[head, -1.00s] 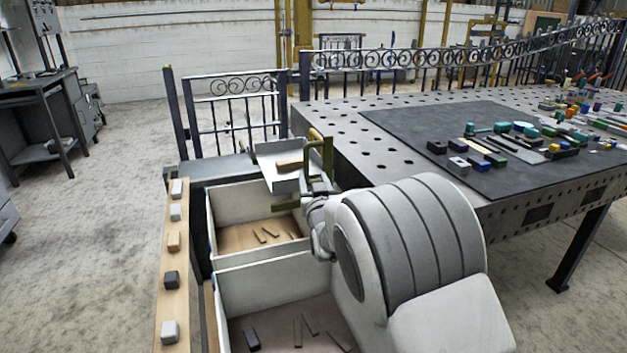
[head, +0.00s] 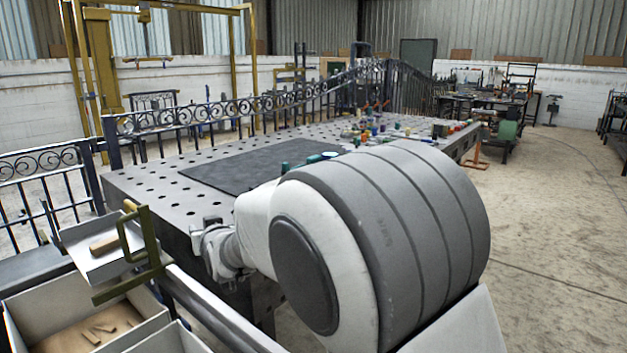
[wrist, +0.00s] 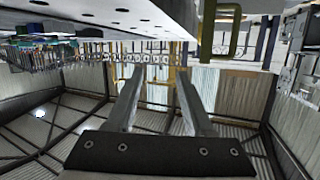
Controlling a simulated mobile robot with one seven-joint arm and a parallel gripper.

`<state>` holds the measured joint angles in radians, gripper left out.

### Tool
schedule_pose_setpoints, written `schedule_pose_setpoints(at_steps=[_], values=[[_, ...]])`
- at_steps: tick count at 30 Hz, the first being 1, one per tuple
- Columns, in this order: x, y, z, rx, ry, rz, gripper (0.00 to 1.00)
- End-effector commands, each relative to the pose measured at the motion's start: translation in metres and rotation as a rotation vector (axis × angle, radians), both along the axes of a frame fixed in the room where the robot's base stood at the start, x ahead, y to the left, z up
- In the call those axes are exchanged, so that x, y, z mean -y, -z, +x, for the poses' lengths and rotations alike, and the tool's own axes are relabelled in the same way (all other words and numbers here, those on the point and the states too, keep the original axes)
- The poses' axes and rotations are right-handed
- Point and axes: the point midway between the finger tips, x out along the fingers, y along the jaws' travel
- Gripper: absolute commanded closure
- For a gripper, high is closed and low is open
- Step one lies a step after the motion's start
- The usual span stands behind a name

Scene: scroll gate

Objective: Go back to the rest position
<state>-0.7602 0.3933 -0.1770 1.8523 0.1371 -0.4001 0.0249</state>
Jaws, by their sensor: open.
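My gripper shows in the wrist view (wrist: 160,98), with its two grey fingers well apart and nothing between them. The wrist view looks upside down, with the roof low in the picture and the perforated table (wrist: 150,15) along the top. In the head view, my white and grey arm fills the lower middle and right. It hides the near edge of the perforated table (head: 140,185) and part of the dark mat (head: 235,172).
At the lower left stand a white tray (head: 88,262) holding a wooden block, an olive clamp (head: 150,240), and an open bin (head: 50,320) with wood pieces. Small coloured parts lie across the table. A scroll-topped gate (head: 230,112) stands behind it.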

Motion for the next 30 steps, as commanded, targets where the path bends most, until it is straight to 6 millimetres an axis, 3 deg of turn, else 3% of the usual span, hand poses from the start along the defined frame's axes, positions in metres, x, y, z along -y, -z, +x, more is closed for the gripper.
schedule_pose_setpoints(at_steps=[1,3,8,14,21,30], values=[[0.023,-0.009,-0.001,-0.026,0.022,-0.005,0.48],[0.05,-0.015,-0.007,-0.069,0.046,-0.021,0.48],[0.11,-0.027,-0.026,-0.163,0.1,-0.05,0.48],[0.179,-0.035,-0.064,-0.278,0.162,-0.09,0.48],[0.252,-0.035,-0.127,-0.413,0.234,-0.138,0.48],[0.323,-0.019,-0.223,-0.582,0.332,-0.2,0.48]])
